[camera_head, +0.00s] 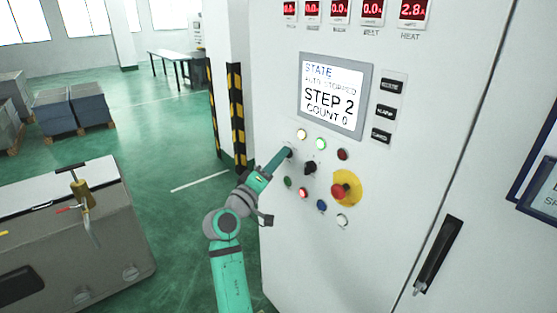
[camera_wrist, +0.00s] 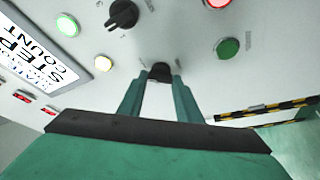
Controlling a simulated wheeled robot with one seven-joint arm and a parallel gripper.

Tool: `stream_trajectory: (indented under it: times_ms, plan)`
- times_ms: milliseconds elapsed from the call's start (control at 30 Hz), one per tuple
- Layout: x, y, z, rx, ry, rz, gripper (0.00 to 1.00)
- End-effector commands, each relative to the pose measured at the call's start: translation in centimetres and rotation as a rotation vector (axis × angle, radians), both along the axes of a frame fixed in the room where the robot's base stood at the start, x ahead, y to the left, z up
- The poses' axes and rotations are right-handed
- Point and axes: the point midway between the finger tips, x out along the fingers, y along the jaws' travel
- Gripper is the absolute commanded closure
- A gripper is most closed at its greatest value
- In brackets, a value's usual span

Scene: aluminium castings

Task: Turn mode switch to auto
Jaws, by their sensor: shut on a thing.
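A white control cabinet (camera_head: 330,250) carries a panel of lamps, buttons and black rotary switches. My gripper (camera_head: 287,152) reaches the left end of this panel. In the wrist view its two green fingers (camera_wrist: 160,80) are shut on a black switch knob (camera_wrist: 160,70). The fingers hide most of that knob, and I cannot read its labels or its setting. A second black rotary knob (camera_head: 310,168) sits just to the right, free of the gripper; it also shows in the wrist view (camera_wrist: 122,14). The display (camera_head: 335,95) reads STATE, AUTO STOPPED, STEP 2, COUNT 0.
A red emergency stop on a yellow disc (camera_head: 345,189) and several coloured buttons lie close to the right of my gripper. A black-and-yellow striped post (camera_head: 237,115) stands behind. A grey machine (camera_head: 75,240) stands at the left, with open green floor between.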

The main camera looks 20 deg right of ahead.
Motion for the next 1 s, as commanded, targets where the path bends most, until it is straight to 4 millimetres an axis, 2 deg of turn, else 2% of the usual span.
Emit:
stream_trajectory:
  times_ms: [33,400,933,967,1000]
  plan:
    - [-0.24,-0.78,-0.35,0.016,-0.024,-0.016,0.91]
    - [-0.17,-0.80,-0.48,0.069,-0.168,-0.016,0.91]
    - [-0.17,-0.85,-0.59,0.079,-0.189,-0.017,0.91]
    - [-0.16,-0.84,-0.59,0.079,-0.189,-0.016,0.62]
    - [-0.14,-0.79,-0.56,0.078,-0.189,-0.015,0.52]
